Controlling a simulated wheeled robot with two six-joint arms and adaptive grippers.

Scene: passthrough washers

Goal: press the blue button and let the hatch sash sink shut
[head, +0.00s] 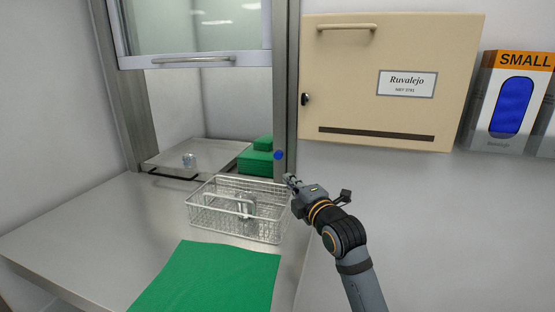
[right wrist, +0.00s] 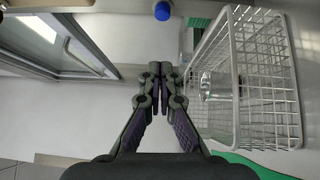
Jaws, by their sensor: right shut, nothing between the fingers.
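The blue button (head: 278,155) is on the metal post at the right of the hatch opening. It also shows at the top of the right wrist view (right wrist: 162,11). My right gripper (head: 289,180) is shut and empty, just below and a little right of the button in the head view. A gap shows between its fingertips (right wrist: 161,76) and the button in the right wrist view. My left gripper is not in view.
A wire basket (head: 205,221) with a metal item inside stands on the counter beside my right gripper. A green cloth (head: 215,280) lies in front. Green folded packs (head: 258,163) and a tray (head: 215,152) are in the hatch. A beige cabinet (head: 350,70) hangs at right.

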